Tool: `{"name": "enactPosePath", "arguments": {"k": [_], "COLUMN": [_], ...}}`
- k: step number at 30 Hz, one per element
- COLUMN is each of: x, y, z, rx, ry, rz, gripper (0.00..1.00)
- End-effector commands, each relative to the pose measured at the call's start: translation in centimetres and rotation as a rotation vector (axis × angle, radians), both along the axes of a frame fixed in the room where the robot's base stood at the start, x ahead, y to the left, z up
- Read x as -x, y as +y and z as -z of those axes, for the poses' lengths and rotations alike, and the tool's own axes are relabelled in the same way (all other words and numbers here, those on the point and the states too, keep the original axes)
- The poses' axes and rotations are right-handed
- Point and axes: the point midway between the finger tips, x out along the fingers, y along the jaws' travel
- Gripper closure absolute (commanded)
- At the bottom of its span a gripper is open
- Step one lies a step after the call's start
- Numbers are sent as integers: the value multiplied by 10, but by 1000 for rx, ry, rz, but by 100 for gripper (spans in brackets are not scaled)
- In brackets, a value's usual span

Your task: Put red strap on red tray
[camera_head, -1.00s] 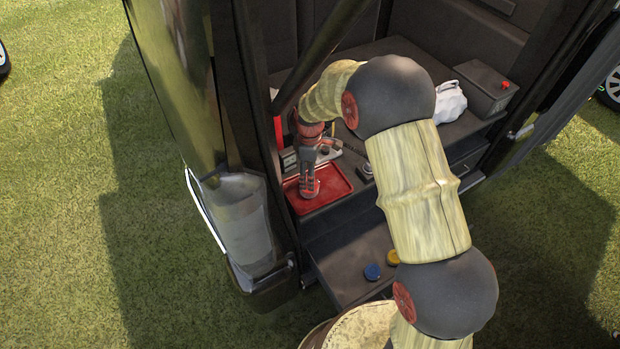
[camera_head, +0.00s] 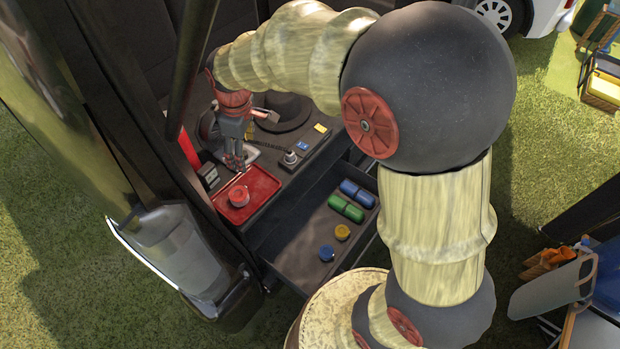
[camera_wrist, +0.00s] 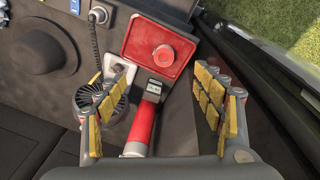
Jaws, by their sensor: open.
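The red strap (camera_head: 238,196), a small round roll, lies on the red tray (camera_head: 265,183), towards its left side in the head view. In the wrist view the red strap (camera_wrist: 163,56) rests inside the rim of the red tray (camera_wrist: 137,38). My gripper (camera_head: 236,166) is just behind the tray, apart from the strap. In the wrist view my gripper (camera_wrist: 159,98) has its fingers spread wide, with nothing held between them. The tray and strap lie beyond the fingertips.
A red cylinder (camera_wrist: 142,127) and a round finned device (camera_wrist: 90,98) lie below the fingers. A black hat (camera_wrist: 42,52) is on the left. An open drawer (camera_head: 300,252) holds a blue roll (camera_head: 327,253), a yellow roll (camera_head: 342,232) and blue and green cylinders.

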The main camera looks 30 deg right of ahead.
Motion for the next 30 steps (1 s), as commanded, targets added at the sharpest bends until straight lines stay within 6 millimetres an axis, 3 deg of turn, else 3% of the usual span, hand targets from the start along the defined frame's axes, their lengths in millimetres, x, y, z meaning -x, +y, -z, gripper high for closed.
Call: {"name": "enactPosePath", "arguments": {"k": [1, 3, 9, 13, 18, 24, 30], "x": [17, 41, 117, 167, 217, 242, 244], "y": [-7, -16, -38, -50, -59, -62, -63], "z": [-22, -47, -98, -115, -119, -117, -116], "rx": [-12, -32, -99, -153, -214, -251, -255], "ry": [-29, -63, -156, -215, -270, -299, -299], "rz": [59, 147, 395, 551, 712, 799, 808], "gripper": [32, 32, 32, 32, 32, 32, 32]}}
